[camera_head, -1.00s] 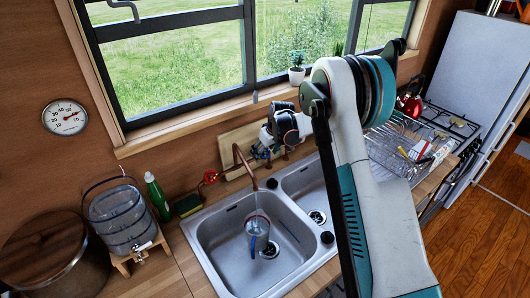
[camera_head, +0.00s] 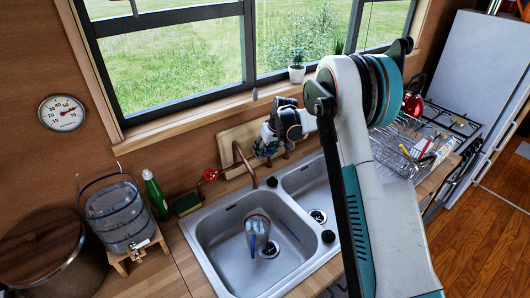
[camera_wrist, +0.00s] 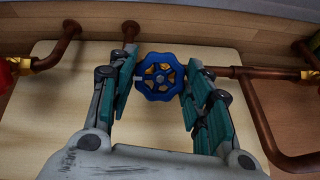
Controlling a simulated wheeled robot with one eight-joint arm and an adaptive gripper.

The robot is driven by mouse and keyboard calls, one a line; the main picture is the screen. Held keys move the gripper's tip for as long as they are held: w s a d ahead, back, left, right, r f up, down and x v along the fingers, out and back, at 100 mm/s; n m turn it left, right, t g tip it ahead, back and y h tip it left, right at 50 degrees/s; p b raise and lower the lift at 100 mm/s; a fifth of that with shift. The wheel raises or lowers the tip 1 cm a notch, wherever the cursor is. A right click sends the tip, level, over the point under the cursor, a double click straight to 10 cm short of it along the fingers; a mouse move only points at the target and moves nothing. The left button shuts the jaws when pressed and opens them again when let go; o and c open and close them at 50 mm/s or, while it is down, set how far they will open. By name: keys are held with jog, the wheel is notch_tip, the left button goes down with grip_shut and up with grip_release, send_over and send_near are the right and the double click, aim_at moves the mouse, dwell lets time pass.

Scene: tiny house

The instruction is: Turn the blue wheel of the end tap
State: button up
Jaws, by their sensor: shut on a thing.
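The blue wheel (camera_wrist: 160,77) of the end tap is in the middle of the wrist view, on a copper pipe in front of a light wooden board. My gripper (camera_wrist: 158,79) has one finger on each side of the wheel and is shut on it. In the head view my gripper (camera_head: 266,146) is at the wall behind the sink, and the wheel is mostly hidden there by the gripper. The copper spout (camera_head: 246,167) hangs over the left sink basin.
A red valve (camera_head: 210,174) is left of the spout. A glass (camera_head: 257,228) stands in the left basin (camera_head: 222,243). A green bottle (camera_head: 155,193) and water dispenser (camera_head: 118,212) stand to the left. A dish rack (camera_head: 393,150) is at the right; the window is above.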

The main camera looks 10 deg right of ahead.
jog(key=o, duration=1.1)
jog(key=shift+c, duration=0.2)
jog(key=shift+r, duration=0.1)
jog(key=v, duration=1.2)
